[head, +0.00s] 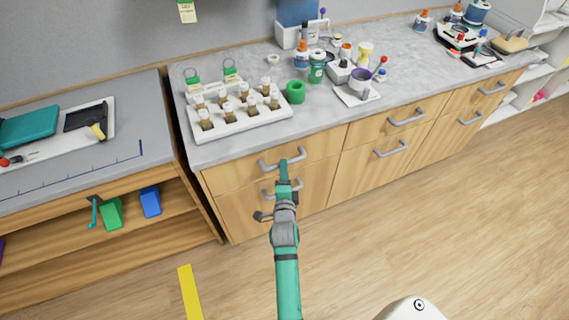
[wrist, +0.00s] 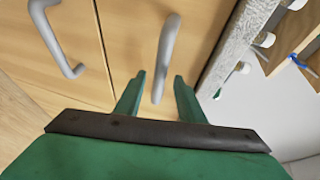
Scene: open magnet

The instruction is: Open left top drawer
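The left top drawer (head: 235,175) is a light wood front under the grey counter, and it looks shut. Its grey bar handle (head: 268,165) shows in the head view just at the tip of my gripper (head: 284,165). In the wrist view, my gripper (wrist: 160,76) is open, with one green finger on each side of the drawer handle (wrist: 168,42). The handle runs lengthwise through the gap between the fingers. I see clear space between the handle and the fingers, and cannot tell how deep the handle sits. My forearm hides part of the fronts below.
A lower handle (head: 305,185) is close beneath my gripper; another handle (wrist: 55,40) shows at left in the wrist view. A white rack (head: 240,122) of vials and a green tape roll (head: 295,91) stand on the counter above. The floor in front is clear.

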